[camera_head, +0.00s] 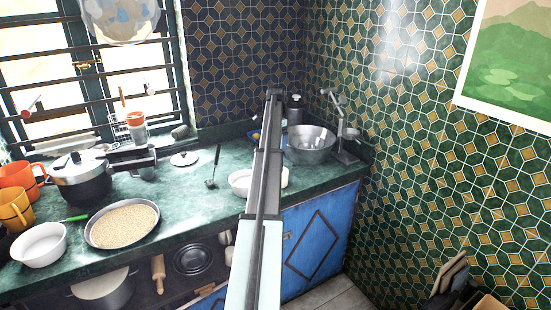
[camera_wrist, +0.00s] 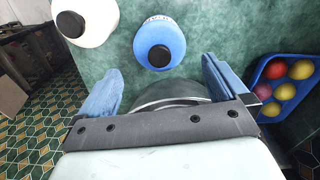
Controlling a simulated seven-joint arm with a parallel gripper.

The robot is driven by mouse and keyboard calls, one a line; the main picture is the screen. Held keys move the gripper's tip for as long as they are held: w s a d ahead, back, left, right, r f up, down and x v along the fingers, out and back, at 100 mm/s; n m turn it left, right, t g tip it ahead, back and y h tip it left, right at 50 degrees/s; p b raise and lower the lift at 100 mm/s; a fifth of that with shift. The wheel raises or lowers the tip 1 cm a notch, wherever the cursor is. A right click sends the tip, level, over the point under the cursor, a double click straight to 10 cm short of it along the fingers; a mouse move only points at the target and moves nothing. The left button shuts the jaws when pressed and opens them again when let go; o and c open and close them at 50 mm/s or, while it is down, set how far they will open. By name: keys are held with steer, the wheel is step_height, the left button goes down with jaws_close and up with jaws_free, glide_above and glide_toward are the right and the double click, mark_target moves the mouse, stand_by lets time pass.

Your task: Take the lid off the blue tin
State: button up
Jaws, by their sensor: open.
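The blue tin (camera_wrist: 160,43) shows in the wrist view at the top middle, seen from above, with a round black knob on its lid. The lid appears to be on the tin. My gripper (camera_wrist: 160,82) is open, with its two blue-padded fingers spread wide and nothing between them. The tin lies ahead of the fingertips, roughly centred between them and apart from them. In the head view my arm runs up the middle of the picture, and I cannot make out the blue tin there.
A white tin (camera_wrist: 88,18) with a black knob stands left of the blue tin. A blue tray (camera_wrist: 258,82) of coloured balls is close to my right finger. A rounded metal rim (camera_wrist: 172,92) shows beneath the gripper. A metal bowl (camera_head: 311,147) and white bowl (camera_head: 240,182) flank my arm.

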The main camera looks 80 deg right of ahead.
steer(key=shift+f, duration=2.85)
steer(key=c, duration=1)
